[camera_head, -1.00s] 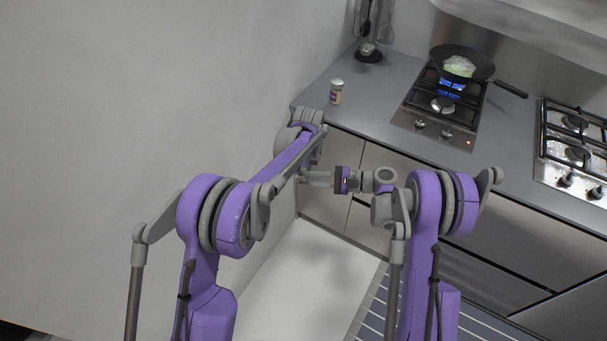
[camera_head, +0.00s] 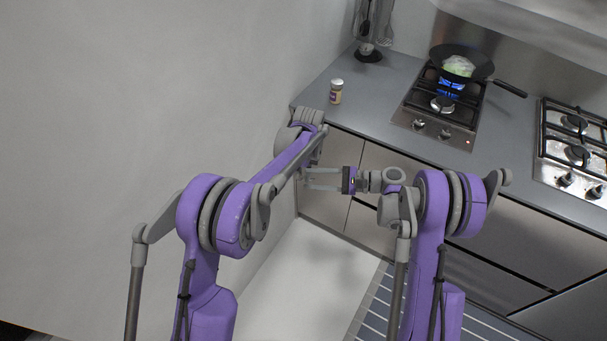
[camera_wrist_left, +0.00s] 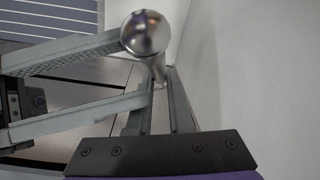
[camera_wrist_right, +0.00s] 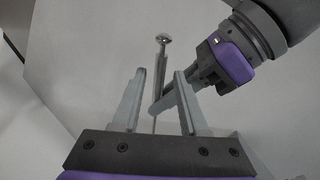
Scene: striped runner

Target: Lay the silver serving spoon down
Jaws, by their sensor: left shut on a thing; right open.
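The silver serving spoon shows its shiny rounded end (camera_wrist_left: 145,33) in the left wrist view. In the right wrist view it is a thin upright silver rod with a small knob on top (camera_wrist_right: 162,42). My left gripper (camera_wrist_left: 160,80) is shut on the spoon. It also shows in the right wrist view, reaching to the shaft from the right. My right gripper (camera_head: 312,179) is open, its fingers (camera_wrist_right: 160,75) on either side of the shaft without closing on it. In the head view the spoon and left fingertips cannot be made out behind my arm.
A grey counter (camera_head: 385,85) lies ahead, with a small jar (camera_head: 336,91) near its left end and a utensil stand (camera_head: 368,54) behind. A pan (camera_head: 462,62) sits over a lit burner. A second hob (camera_head: 575,150) is at right. The wall is close at left.

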